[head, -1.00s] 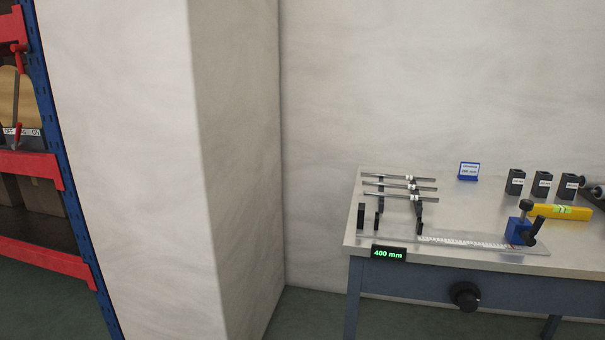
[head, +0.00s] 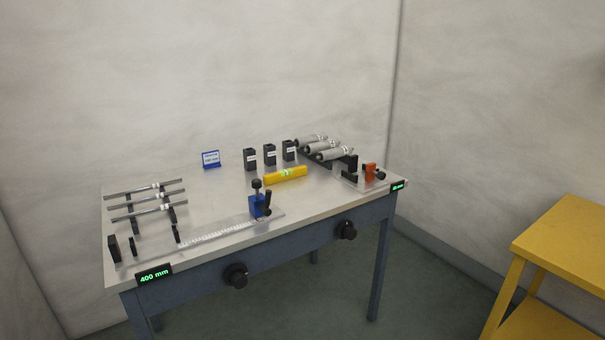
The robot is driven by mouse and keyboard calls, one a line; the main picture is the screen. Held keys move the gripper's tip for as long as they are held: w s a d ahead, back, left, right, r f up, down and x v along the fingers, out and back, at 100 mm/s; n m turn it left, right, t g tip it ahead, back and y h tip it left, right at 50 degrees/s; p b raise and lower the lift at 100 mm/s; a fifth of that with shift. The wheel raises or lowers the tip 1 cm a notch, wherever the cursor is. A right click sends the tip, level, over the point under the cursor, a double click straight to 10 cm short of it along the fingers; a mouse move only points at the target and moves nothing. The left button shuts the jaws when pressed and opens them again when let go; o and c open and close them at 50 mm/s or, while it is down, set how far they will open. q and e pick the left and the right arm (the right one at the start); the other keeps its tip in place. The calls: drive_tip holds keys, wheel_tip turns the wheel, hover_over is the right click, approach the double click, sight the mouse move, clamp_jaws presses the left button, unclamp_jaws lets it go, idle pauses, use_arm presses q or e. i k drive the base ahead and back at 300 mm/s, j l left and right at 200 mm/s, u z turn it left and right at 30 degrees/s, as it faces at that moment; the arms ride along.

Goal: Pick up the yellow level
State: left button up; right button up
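The yellow level (head: 286,175) lies flat near the middle of a metal-topped workbench (head: 215,203) in the head view. It has a pale green vial at its centre. It lies behind a blue clamp block (head: 258,205) and in front of a row of small black holders (head: 269,155). Nothing covers it. Neither of my grippers shows in the head view.
Metal rods (head: 146,202) rest on black supports at the bench's left. A blue sign (head: 211,159) stands at the back. A yellow table (head: 570,245) is at the right, with open floor between.

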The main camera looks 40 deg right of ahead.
sight(281, 176)
drive_tip(key=z, duration=1.05)
